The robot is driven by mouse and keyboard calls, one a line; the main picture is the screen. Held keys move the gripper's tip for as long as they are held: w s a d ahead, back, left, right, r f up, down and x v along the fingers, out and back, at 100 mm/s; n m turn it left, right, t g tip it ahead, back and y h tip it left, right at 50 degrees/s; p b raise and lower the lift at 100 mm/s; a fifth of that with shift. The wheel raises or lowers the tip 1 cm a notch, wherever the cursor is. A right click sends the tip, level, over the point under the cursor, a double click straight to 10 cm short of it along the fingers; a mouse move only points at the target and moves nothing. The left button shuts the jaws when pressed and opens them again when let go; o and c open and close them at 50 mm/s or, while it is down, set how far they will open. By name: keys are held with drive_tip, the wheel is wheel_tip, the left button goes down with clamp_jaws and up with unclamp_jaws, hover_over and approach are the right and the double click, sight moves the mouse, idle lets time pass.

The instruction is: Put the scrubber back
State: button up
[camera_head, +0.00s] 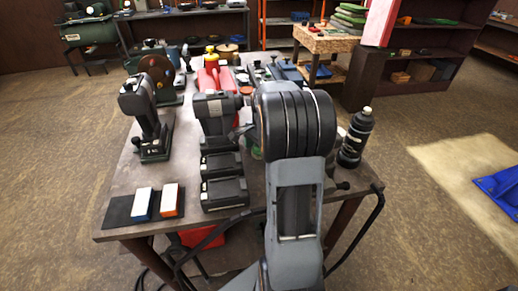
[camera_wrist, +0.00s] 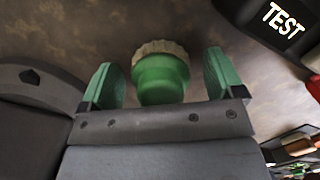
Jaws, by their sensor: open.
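A green round scrubber (camera_wrist: 160,78) with a pale bristly rim shows in the wrist view, above the grey-brown tabletop. My gripper (camera_wrist: 161,65) has its two green fingers apart, one on each side of the scrubber. A gap shows between the scrubber and each finger, so neither finger appears to touch it. In the head view my arm covers most of this spot, and the scrubber cannot be made out clearly.
The workbench (camera_head: 108,190) holds a black mat (camera_head: 117,210) with two sponge-like blocks, battery tools on chargers (camera_head: 222,192), and a black bottle (camera_head: 355,137) at the right. A dark item lettered TEST (camera_wrist: 284,20) lies close right of my gripper. Open floor surrounds the bench.

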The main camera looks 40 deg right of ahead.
wheel_tip(320, 180, up, 12)
drive_tip(key=d, duration=0.1)
drive_tip(key=shift+d+r+p, duration=0.15)
drive_tip(key=shift+d+p, duration=0.1)
drive_tip(key=shift+p, duration=0.2)
drive_tip(key=shift+w, duration=0.1)
idle(0.5)
